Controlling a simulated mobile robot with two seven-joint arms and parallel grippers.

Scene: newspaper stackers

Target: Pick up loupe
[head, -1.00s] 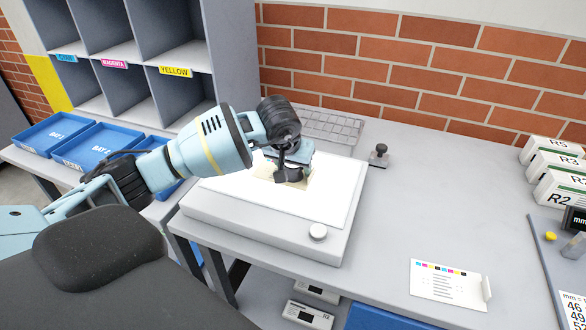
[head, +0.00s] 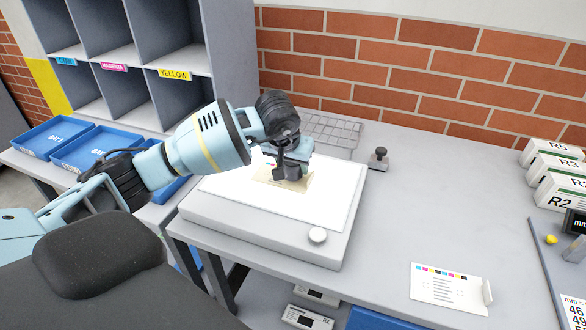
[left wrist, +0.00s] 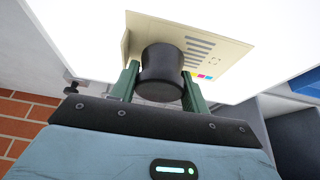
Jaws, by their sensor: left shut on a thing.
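The loupe is a short black cylinder (left wrist: 160,72), seen close in the left wrist view. My left gripper (left wrist: 160,88) is shut on it, with one green finger on each side. In the head view the gripper (head: 291,168) points down over the white lit panel of the light table (head: 330,195), and the dark loupe (head: 293,172) shows at its fingertips, partly hidden. A beige printed card (head: 268,177) lies on the panel under the loupe. I cannot tell whether the loupe touches the card. My right gripper is not in view.
A small dark stamp-like object (head: 379,158) stands right of the light table. A wire tray (head: 330,128) is behind. A white card with colour patches (head: 450,288) lies at the front right. Blue trays (head: 100,148) and a grey shelf (head: 165,40) are left. The middle right tabletop is clear.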

